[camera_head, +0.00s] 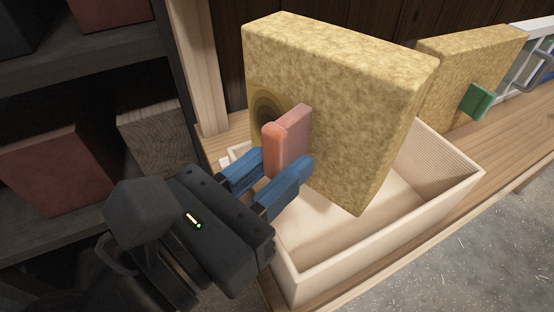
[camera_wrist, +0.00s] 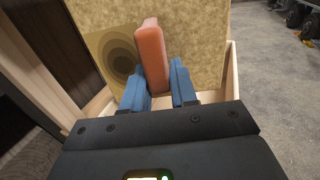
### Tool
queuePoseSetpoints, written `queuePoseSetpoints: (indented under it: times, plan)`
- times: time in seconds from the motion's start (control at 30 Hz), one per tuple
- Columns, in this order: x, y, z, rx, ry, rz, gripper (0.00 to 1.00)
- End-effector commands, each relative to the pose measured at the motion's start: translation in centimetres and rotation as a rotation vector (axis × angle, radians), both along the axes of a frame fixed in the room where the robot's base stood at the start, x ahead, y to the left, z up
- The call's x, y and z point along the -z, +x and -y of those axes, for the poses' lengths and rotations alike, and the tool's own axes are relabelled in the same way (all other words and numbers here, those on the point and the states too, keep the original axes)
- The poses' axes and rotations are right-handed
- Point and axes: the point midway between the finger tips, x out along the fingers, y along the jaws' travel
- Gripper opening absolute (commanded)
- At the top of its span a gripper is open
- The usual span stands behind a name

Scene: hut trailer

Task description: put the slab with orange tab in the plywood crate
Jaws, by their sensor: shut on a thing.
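The slab with orange tab (camera_head: 350,90) is a thick, tan, speckled block with dark rings on its face. My gripper (camera_head: 270,178) has its blue fingers shut on the orange tab (camera_head: 286,140). The slab is tilted and held over the pale plywood crate (camera_head: 385,268), its lower part overlapping the crate opening in the head view. I cannot tell whether it touches the crate. In the wrist view the slab (camera_wrist: 205,40) fills the top, the tab (camera_wrist: 152,55) stands between the fingers (camera_wrist: 158,90), and the crate's rim (camera_wrist: 232,75) shows to the right.
The crate stands on a wooden bench (camera_head: 480,200). A similar tan slab with a green tab (camera_head: 480,101) stands behind it to the right, near a light rack (camera_head: 530,65). A dark shelf with reddish boxes (camera_head: 55,172) is at left, beside a wooden post (camera_head: 200,70).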

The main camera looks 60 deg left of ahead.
Motion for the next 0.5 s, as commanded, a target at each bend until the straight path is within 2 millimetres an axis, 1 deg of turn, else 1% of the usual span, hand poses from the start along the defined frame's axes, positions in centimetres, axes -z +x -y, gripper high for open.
queuePoseSetpoints:
  times: [0.03, 0.3, 0.5]
  plan:
    - [-0.05, 0.00, -0.01, 0.000, 0.000, 0.000, 0.28]
    - [-0.05, 0.00, 0.00, 0.000, 0.000, 0.000, 0.53]
    - [-0.08, -0.01, 0.00, 0.000, 0.001, 0.000, 0.53]
